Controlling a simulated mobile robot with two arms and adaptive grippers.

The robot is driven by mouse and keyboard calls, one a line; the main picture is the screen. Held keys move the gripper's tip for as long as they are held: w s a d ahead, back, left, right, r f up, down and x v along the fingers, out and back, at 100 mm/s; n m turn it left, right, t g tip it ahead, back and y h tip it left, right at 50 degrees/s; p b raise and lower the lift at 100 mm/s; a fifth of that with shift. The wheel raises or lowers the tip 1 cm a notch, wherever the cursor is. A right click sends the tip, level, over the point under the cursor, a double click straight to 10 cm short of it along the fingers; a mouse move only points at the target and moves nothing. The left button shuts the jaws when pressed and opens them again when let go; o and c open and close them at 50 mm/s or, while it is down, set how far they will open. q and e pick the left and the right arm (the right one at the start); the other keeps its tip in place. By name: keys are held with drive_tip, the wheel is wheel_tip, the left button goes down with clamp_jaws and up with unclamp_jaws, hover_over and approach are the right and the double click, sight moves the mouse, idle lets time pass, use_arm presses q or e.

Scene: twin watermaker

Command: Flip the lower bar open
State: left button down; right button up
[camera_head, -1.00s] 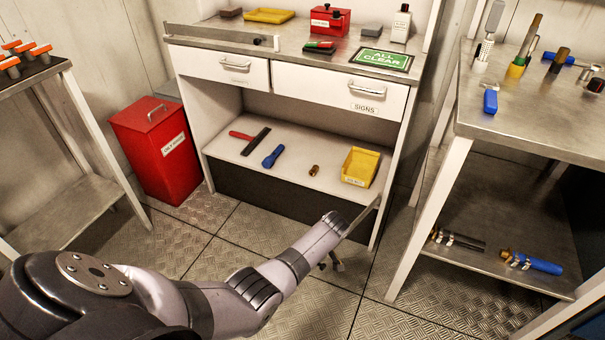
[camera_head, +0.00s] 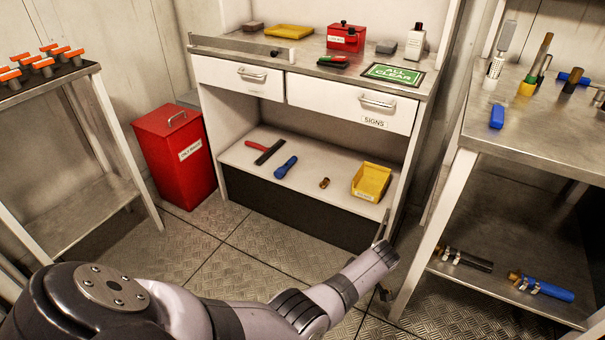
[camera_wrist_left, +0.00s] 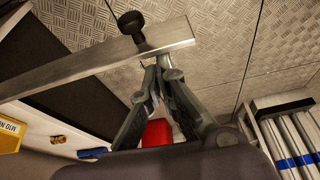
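The lower bar (camera_wrist_left: 100,68), a flat grey metal strip with a black knob (camera_wrist_left: 131,20) near its free end, crosses the upper left of the left wrist view. In the head view it shows as a thin strip (camera_head: 381,229) jutting out from the cabinet's right front post, swung away from the shelf front. My left gripper (camera_wrist_left: 162,70) has its fingertips drawn together right at the bar's edge, near the knob; I see no bar clamped between them. My right gripper is in neither view.
The upper bar (camera_head: 240,48) lies across the counter's left front. The open lower shelf (camera_head: 322,185) holds a yellow bin (camera_head: 371,182), a blue flashlight (camera_head: 286,167) and other small items. A red bin (camera_head: 177,160) stands left; a metal table (camera_head: 540,130) stands close on the right.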

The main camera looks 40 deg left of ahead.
use_arm(q)
drive_tip(key=shift+d, duration=0.9)
drive_tip(key=shift+w+d+r, duration=0.15)
drive_tip(key=shift+w+r, duration=0.05)
drive_tip(key=shift+r, duration=0.3)
drive_tip(key=a+v, duration=0.1)
drive_tip(key=v, duration=0.9)
drive_tip(key=shift+s+a+r, duration=0.15)
drive_tip(key=shift+r, duration=0.3)
